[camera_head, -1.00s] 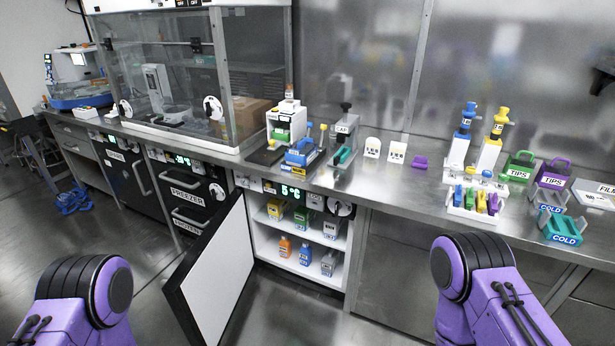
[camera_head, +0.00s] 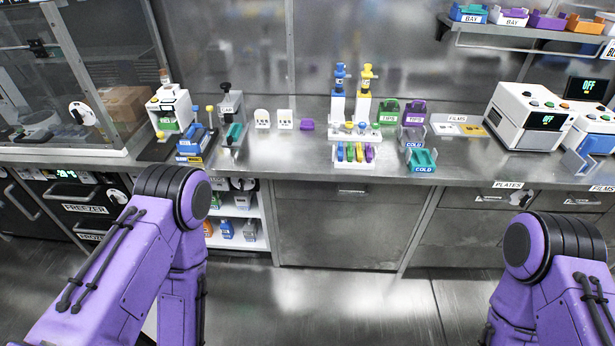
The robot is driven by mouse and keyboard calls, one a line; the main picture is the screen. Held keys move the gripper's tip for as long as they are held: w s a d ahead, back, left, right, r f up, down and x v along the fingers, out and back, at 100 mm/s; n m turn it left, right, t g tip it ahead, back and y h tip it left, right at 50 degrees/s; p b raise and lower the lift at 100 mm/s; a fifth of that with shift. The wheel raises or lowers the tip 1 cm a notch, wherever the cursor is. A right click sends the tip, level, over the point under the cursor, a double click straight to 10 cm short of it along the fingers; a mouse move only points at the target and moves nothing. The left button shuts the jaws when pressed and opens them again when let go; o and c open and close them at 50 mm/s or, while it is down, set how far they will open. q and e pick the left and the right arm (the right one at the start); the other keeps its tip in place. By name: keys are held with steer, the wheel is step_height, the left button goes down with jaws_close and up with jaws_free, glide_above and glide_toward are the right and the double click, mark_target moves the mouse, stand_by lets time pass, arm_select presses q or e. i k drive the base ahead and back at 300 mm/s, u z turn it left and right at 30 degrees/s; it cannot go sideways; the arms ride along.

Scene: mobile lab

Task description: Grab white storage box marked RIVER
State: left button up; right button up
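I cannot make out a box marked RIVER; the small labels are too fine to read. The open cabinet (camera_head: 262,238) under the bench holds several small containers on two shelves. A whitish-grey one (camera_head: 242,201) stands on the upper shelf, and another pale grey one (camera_head: 249,231) stands on the lower shelf beside a blue one (camera_head: 227,229). My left arm hides the left part of the cabinet and most of its door. Only the purple links of my two arms show, at the lower left and lower right; neither gripper is in view.
The steel bench (camera_head: 470,165) carries two white labelled pieces (camera_head: 285,119), a pipette rack (camera_head: 353,161), teal trays (camera_head: 421,159) and a white machine (camera_head: 525,115). A shelf (camera_head: 535,32) with coloured bins hangs at upper right. The floor (camera_head: 345,300) between my arms is clear.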

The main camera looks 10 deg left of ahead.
mark_target(243, 201)
steer(key=z, duration=1.25)
steer(key=i, duration=0.55)
steer(key=u, duration=2.5)
